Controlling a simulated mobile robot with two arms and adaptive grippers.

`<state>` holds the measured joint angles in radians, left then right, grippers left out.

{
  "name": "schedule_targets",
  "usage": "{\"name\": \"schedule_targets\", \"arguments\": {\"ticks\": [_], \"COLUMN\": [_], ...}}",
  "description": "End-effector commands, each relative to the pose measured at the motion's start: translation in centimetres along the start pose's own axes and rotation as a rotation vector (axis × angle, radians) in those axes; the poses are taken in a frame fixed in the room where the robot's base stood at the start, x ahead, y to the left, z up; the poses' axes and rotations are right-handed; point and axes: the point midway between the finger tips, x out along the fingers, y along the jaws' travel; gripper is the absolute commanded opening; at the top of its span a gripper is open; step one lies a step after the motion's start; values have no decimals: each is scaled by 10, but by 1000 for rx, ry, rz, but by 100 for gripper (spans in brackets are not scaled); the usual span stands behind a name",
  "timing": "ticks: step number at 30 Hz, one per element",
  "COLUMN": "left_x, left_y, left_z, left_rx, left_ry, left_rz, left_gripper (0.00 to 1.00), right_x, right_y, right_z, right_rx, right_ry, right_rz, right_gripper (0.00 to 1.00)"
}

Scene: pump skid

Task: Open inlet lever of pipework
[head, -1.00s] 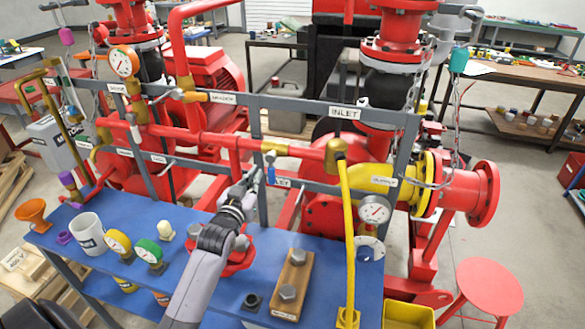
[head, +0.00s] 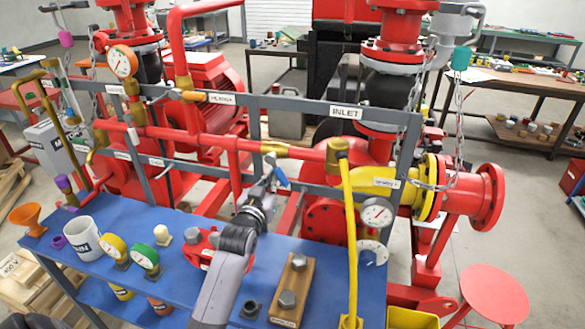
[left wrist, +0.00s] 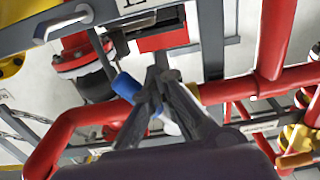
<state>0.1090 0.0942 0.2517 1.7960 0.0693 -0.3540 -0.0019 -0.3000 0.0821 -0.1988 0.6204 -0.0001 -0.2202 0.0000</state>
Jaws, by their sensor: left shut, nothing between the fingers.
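The inlet lever (head: 282,177) is a short blue handle on the red pipe with brass fittings, low behind the grey frame. In the head view it slants down to the right from its valve. In the left wrist view the blue lever (left wrist: 127,88) is just left of my fingertips, which seem to touch or nearly touch it. My left gripper (head: 268,175) is shut and empty, beside the lever's left side, and covers part of the valve. It also shows in the left wrist view (left wrist: 160,78). My right gripper is out of view.
The grey frame (head: 290,104) carries an INLET sign (head: 345,112). A yellow upright pipe (head: 350,240) stands to the right. The blue bench (head: 180,225) below holds a white mug (head: 82,238), gauges and a wooden block (head: 292,290). Red pipework closes in behind.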

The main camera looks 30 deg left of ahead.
Motion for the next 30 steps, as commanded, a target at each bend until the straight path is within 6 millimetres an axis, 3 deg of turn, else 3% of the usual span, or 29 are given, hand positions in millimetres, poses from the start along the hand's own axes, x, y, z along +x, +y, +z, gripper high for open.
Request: {"name": "schedule_targets", "arguments": {"ticks": [23,30], "left_x": [0,0], "left_y": [46,45], "left_z": [-32,-21], "left_rx": [-2,-1], "left_ry": [2,0], "left_rz": [2,2], "left_gripper": [0,0], "right_x": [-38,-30], "right_y": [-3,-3], "right_z": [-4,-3], "right_rx": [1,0], "right_ry": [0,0], "right_rz": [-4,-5], "right_gripper": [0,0]}}
